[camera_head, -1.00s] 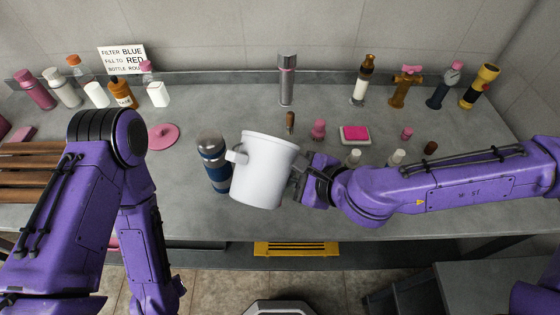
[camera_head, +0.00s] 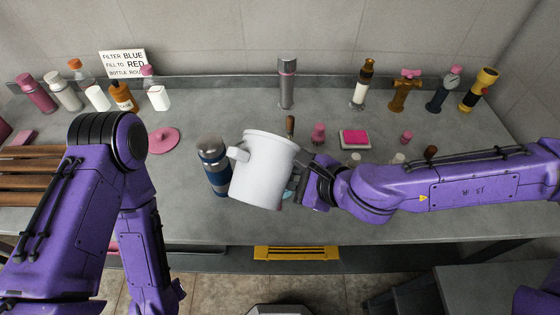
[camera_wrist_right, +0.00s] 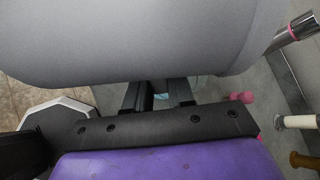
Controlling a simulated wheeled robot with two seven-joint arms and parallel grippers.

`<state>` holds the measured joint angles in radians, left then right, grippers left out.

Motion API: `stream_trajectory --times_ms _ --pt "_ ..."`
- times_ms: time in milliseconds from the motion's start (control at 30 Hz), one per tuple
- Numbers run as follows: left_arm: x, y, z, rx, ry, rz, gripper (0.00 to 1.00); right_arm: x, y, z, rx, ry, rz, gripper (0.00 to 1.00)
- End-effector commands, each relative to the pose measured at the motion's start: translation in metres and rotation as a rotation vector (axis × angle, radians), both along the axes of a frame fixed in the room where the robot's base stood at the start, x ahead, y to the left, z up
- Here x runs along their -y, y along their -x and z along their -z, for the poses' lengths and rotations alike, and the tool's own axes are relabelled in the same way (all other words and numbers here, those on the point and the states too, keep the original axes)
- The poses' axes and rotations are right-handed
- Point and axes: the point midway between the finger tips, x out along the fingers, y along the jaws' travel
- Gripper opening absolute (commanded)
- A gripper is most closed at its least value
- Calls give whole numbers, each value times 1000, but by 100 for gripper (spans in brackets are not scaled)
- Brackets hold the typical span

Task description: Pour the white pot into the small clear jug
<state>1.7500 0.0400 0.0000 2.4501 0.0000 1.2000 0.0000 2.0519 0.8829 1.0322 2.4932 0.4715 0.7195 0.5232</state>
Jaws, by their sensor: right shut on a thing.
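The white pot (camera_head: 262,172) is held up in front of the counter, its rim leaning slightly and its spout to the left. My right gripper (camera_head: 305,184) is shut on the pot's right side. In the right wrist view, the pot's grey-looking wall (camera_wrist_right: 150,40) fills the top, with the gripper fingers (camera_wrist_right: 160,95) against it. A small pale teal, see-through patch (camera_head: 289,190) shows between pot and gripper; it may be part of the small clear jug, otherwise hidden. My left arm is folded at the left, its gripper out of view.
A dark blue flask (camera_head: 213,168) stands close left of the pot. A pink lid (camera_head: 163,140) lies farther left. Several bottles and a silver cylinder (camera_head: 287,84) line the back. A pink sponge tray (camera_head: 354,139) lies right of centre.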

Motion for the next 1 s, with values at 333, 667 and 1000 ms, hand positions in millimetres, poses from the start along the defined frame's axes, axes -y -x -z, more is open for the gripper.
stream_trajectory --times_ms 333,667,1000 --pt "0 0 -5 0 0 0 49 -1 1 1 -37 -13 -2 0" --pt "0 0 -8 0 0 0 49 -1 2 4 -70 -25 -1 0" --pt "0 0 -12 0 0 0 49 -1 3 6 -102 -37 0 0"
